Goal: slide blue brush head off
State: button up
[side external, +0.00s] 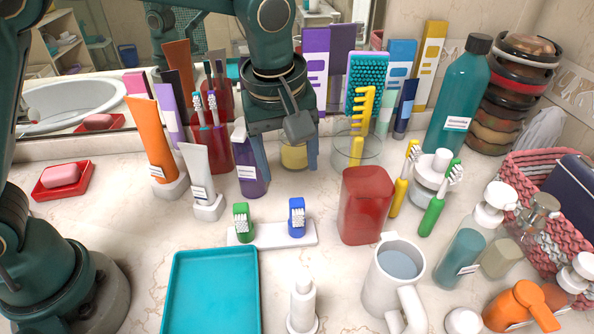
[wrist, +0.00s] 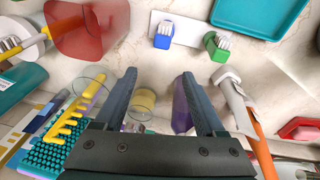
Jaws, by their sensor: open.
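The blue brush head (side external: 297,217) stands bristles up on the right end of a small white stand (side external: 270,236) in the side external view. It also shows in the wrist view (wrist: 163,36), beyond my fingertips. A green brush head (side external: 241,223) stands on the left end of the same stand, and in the wrist view (wrist: 216,46) it is right of the blue one. My gripper (side external: 286,178) is open with nothing between its fingers. It hangs behind the stand and apart from the blue head; its two fingers also show in the wrist view (wrist: 158,80).
A purple bottle (side external: 249,175) and a yellow-labelled jar (side external: 294,156) are close to my fingers. A red cup (side external: 366,205) stands right of the stand. A teal tray (side external: 212,290) lies in front left, a white mug (side external: 393,275) in front right.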

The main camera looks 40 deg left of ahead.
aim_at(297, 199)
jog(key=shift+m+g+y, duration=0.3)
jog(key=shift+m+g, duration=0.2)
jog(key=shift+g, duration=0.1)
jog(key=f, duration=0.1)
jog(key=d+f, duration=0.1)
jog(key=f, duration=0.1)
jog(key=s+d+f, duration=0.1)
jog(key=f, duration=0.1)
jog(key=shift+d+f, duration=0.2)
jog(key=shift+w+a+f, duration=0.1)
jog(key=shift+a+f, duration=0.05)
jog(key=shift+f, duration=1)
jog(key=shift+w+a+f, duration=0.1)
jog(key=shift+f, duration=1.05)
grip_shut()
jog(key=shift+r, duration=2.4)
